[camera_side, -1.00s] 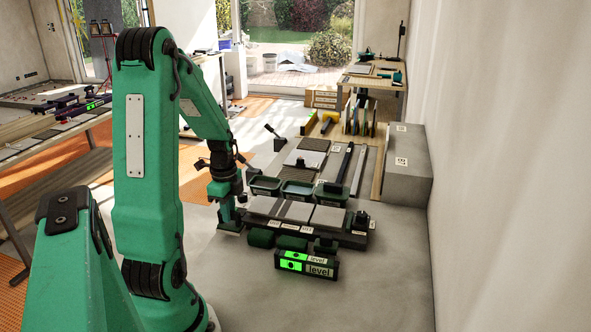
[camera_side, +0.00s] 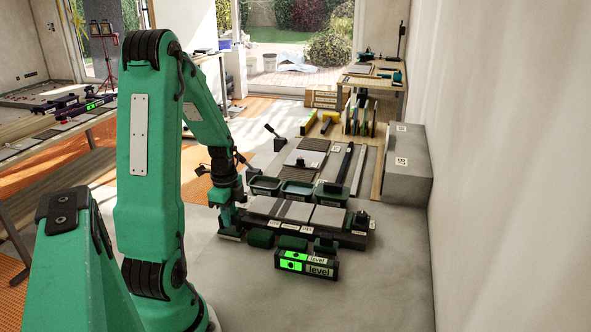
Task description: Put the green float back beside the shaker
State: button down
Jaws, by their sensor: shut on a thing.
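My gripper (camera_side: 229,215) is shut on the green float (camera_side: 230,231), which has a pale flat base. The float is low at the left end of a dark platform (camera_side: 349,242) that bears three grey tiles (camera_side: 297,212). Whether its base touches the floor or is just above it, I cannot tell. I cannot clearly tell which thing is the shaker; a small black device (camera_side: 361,220) stands at the platform's right end.
Green blocks (camera_side: 261,238) and a level with lit green panels (camera_side: 307,263) lie in front of the platform. Dark tubs (camera_side: 298,189) stand behind it. A grey block (camera_side: 407,165) is by the right wall.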

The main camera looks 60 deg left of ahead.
jog(key=shift+f, duration=0.5)
dwell(0.5)
jog(key=c, duration=0.9)
grip_release()
jog(key=shift+r, duration=0.15)
jog(key=shift+r, duration=3.9)
